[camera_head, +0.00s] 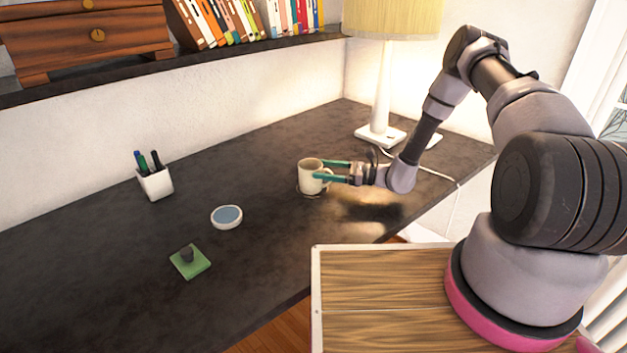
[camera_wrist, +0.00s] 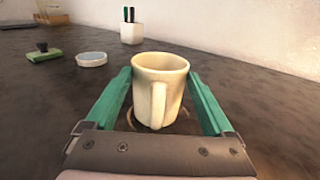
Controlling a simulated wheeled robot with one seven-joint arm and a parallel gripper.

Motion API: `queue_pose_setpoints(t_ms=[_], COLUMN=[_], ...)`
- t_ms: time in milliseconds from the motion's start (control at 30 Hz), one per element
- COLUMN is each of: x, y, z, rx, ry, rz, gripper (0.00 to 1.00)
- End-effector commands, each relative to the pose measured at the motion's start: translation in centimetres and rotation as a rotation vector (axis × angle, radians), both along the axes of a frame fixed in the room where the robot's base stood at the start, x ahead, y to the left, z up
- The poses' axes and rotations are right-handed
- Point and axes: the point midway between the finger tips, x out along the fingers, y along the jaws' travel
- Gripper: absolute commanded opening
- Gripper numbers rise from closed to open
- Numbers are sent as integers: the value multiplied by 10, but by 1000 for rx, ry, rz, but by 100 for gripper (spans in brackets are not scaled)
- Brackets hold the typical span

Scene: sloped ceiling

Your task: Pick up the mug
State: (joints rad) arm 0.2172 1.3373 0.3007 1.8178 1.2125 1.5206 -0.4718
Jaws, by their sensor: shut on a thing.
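The cream mug (camera_head: 311,176) is upright on the dark desk, near its right part, in the head view. In the wrist view the mug (camera_wrist: 160,88) stands between the two green fingers, with its handle facing my wrist. My gripper (camera_head: 330,171) reaches in from the right and is shut on the mug's body, one finger on each side. It also shows in the wrist view (camera_wrist: 160,100). A thin ring shows on the desk around the mug's base. I cannot tell whether the base touches the desk.
A lamp (camera_head: 382,90) stands behind the mug, its cord (camera_head: 440,176) running right. A white pen holder (camera_head: 155,183), a round blue-topped dish (camera_head: 227,216) and a green square with a dark knob (camera_head: 190,262) are to the left. The desk between is clear.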

Motion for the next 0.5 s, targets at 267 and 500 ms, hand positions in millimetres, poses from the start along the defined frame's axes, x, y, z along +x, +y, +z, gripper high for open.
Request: queue_pose_setpoints(t_ms=[267,500], x=[0,0], y=[0,0], z=[0,3], rx=[1,1], ry=[0,-1], rz=[0,1], gripper=[0,0])
